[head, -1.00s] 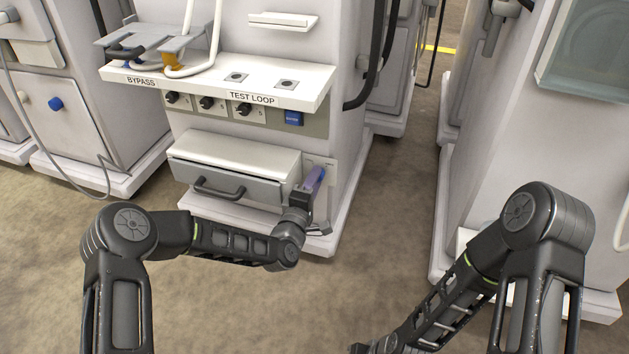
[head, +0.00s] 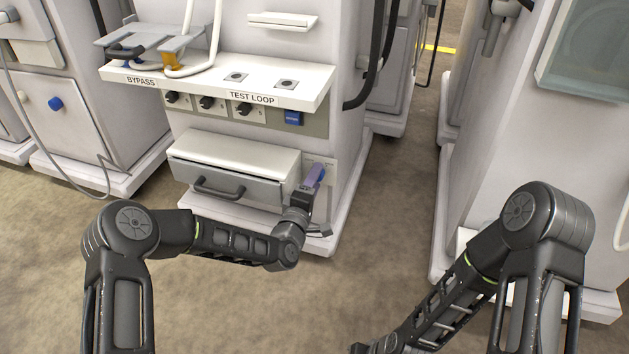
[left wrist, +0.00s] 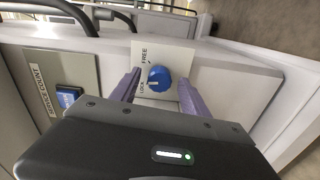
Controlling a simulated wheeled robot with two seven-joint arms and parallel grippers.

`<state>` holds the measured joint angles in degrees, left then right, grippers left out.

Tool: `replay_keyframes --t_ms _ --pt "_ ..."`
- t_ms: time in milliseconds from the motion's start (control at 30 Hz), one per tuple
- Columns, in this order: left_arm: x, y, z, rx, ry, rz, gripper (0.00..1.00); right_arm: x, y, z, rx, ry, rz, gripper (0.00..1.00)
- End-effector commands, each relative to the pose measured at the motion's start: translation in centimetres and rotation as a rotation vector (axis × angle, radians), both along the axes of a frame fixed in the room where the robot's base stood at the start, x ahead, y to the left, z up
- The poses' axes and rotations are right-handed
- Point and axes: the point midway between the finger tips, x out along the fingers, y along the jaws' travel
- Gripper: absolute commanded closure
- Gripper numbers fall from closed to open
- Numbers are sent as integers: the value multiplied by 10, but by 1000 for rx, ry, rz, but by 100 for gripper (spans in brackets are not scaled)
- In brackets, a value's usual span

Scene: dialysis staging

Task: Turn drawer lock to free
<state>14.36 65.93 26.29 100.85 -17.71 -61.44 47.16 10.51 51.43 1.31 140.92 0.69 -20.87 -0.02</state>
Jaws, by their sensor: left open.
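The blue lock knob (left wrist: 158,78) sits on a white plate (left wrist: 176,55) marked FREE and LOCK; its white mark points to the LOCK side. In the head view the knob (head: 321,174) is partly hidden by my left gripper (head: 314,180). In the left wrist view my left gripper (left wrist: 156,90) is open, with its purple fingers on either side of the knob; I cannot tell whether they touch it. The drawer (head: 226,187) with a dark handle (head: 219,190) is left of the knob.
Above the drawer, a shelf (head: 215,86) labelled BYPASS and TEST LOOP juts out over several black knobs and a blue button (head: 293,118). Other machines stand left and right (head: 560,150). The floor (head: 390,240) between them is clear.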

Motion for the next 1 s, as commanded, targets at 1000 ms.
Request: replay_keyframes --t_ms 1000 --pt "-75 24 0 0 0 0 47 -5 1 25 -6 2 3 64"
